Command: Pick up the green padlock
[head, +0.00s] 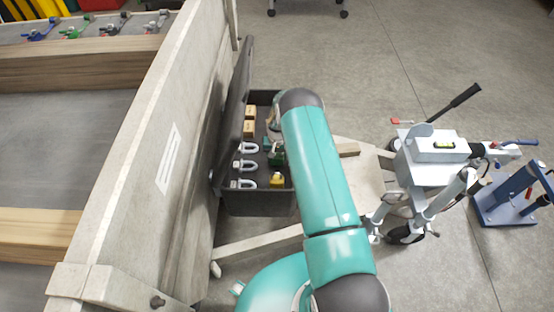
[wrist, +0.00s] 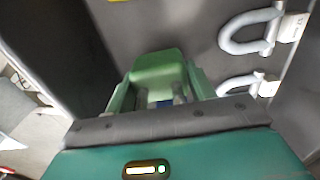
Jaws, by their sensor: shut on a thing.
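The green padlock (wrist: 158,66) shows in the wrist view between the fingers of my gripper (wrist: 160,92), which is shut on it. Its lower part is hidden by the gripper body. In the head view the green padlock (head: 278,158) shows as a small dark green patch inside the open dark box (head: 262,205), beside my arm. My arm hides most of the gripper there. I cannot tell whether the padlock touches the box floor.
A yellow padlock (head: 277,181) sits just nearer in the box. Several grey shackles (head: 247,165) line its left side, and small tan boxes (head: 250,120) lie at its far end. The raised lid (head: 236,105) and trailer wall (head: 150,130) stand close on the left. A wheeled machine (head: 435,150) stands right.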

